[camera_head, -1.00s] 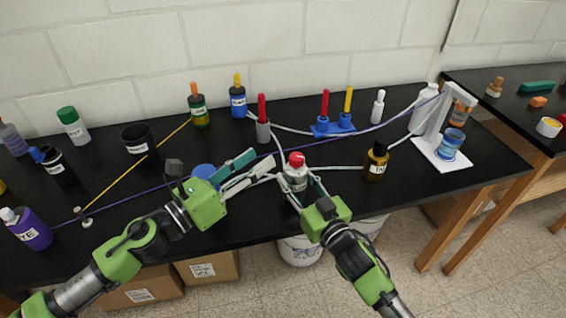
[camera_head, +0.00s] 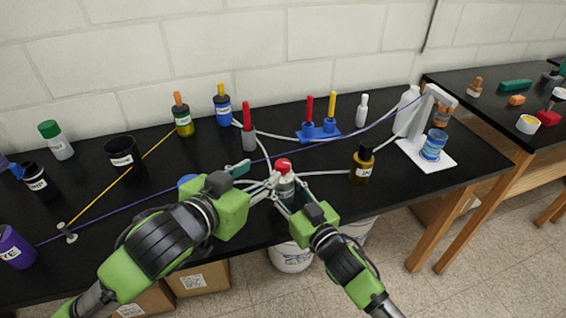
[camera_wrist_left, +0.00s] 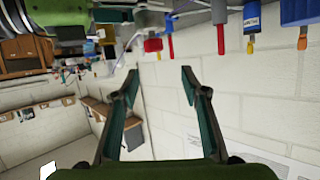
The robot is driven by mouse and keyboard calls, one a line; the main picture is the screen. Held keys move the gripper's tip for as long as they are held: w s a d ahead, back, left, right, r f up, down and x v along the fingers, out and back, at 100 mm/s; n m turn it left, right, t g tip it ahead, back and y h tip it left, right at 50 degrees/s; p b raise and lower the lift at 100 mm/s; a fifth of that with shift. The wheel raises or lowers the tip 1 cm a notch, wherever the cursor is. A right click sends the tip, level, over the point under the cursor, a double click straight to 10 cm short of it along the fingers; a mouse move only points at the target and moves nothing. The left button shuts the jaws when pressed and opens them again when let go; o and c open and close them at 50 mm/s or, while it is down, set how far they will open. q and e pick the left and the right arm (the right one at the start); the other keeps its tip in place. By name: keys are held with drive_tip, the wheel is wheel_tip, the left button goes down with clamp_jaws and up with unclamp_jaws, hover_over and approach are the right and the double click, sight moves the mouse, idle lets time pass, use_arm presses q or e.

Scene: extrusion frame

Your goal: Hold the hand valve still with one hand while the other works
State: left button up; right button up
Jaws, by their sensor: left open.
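The hand valve, a silver body with a red top (camera_head: 284,165), stands near the front middle of the black table. My right gripper (camera_head: 288,196) has its fingers at the valve's lower part from the front right; whether they press on it is hard to see. My left gripper (camera_head: 255,184) comes in from the left, its light linkage and fingers close beside the valve. The left wrist view shows its two fingers (camera_wrist_left: 160,74) spread apart with nothing between them. The valve's lower body is partly hidden by the fingers.
A brown bottle (camera_head: 362,166) stands right of the valve, a grey piece with a red handle (camera_head: 247,125) behind it. A blue stand (camera_head: 318,132) holds red and yellow handles. Pale hoses and a purple cord cross the table. A black cup (camera_head: 122,155) is at left.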

sight(281, 164)
use_arm(q)
drive_tip(key=shift+n+g, duration=0.3)
drive_tip(key=shift+n, duration=0.1)
drive_tip(key=x, duration=1.1)
drive_tip(key=shift+d+f, duration=0.35)
drive_tip(key=shift+d, duration=0.05)
drive_tip(key=c, duration=1.1)
